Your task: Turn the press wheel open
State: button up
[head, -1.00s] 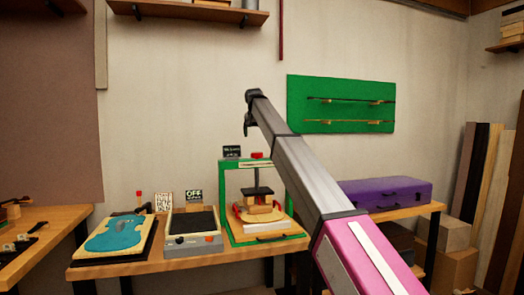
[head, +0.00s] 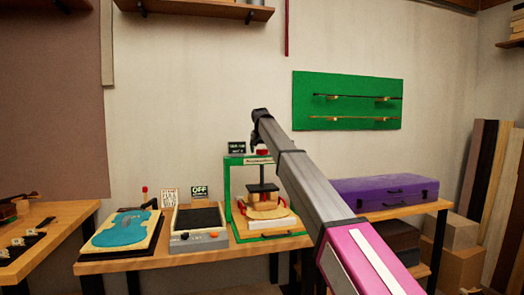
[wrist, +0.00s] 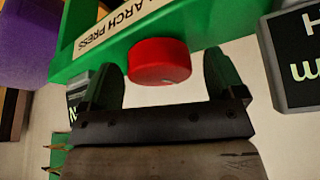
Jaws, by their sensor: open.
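The green arch press (head: 230,190) stands on the bench, and its lettered top beam shows in the wrist view (wrist: 205,22). The red press wheel (wrist: 160,62) sits on that beam; in the head view it is a small red patch (head: 263,152) just below my gripper (head: 259,143). In the wrist view my gripper (wrist: 163,75) is open, with one finger on each side of the wheel and visible gaps to both. I see no contact with the wheel. A wooden violin plate (head: 266,211) lies in the press under its dark ram.
A small dark sign (wrist: 300,60) stands close beside the fingers. A heater box with an OFF sign (head: 200,191) and a tray with a blue shape (head: 120,232) stand left of the press. A purple case (head: 385,192) is to the right.

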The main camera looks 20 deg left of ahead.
jog(key=c, duration=0.9)
jog(key=n+y, duration=0.1)
jog(key=n, duration=0.2)
jog(key=shift+d, duration=0.15)
jog(key=n, duration=0.2)
jog(key=n+g+y, duration=0.1)
jog(key=n, duration=0.1)
jog(key=shift+w+n+y, duration=0.1)
jog(key=shift+n+y, duration=0.2)
jog(key=n+g, duration=0.1)
jog(key=n, duration=0.3)
jog(key=shift+w+g+y, duration=0.1)
jog(key=shift+g+y, duration=0.3)
jog(key=shift+n+g, duration=0.6)
jog(key=shift+n, duration=1.5)
